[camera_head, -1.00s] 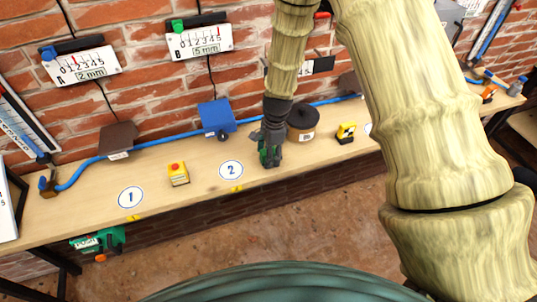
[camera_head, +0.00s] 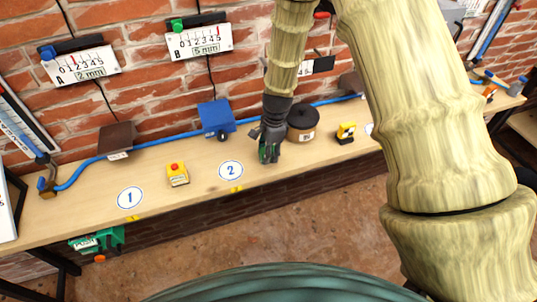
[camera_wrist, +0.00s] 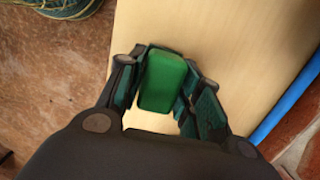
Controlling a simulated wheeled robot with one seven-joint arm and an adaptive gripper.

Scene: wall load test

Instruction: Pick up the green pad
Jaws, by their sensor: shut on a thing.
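The green pad (camera_wrist: 163,82) is a small rounded green block, seen in the wrist view between the two fingers of my gripper (camera_wrist: 165,85). The fingers are shut on its two sides. In the head view my gripper (camera_head: 268,154) points down over the wooden bench, to the right of the round label marked 2. The pad is mostly hidden by the fingers there. I cannot tell whether the pad touches the bench.
A dark round container (camera_head: 302,124) stands close to the right of my gripper. A blue box (camera_head: 216,117) sits behind it to the left. A blue hose (camera_head: 160,144) runs along the back.

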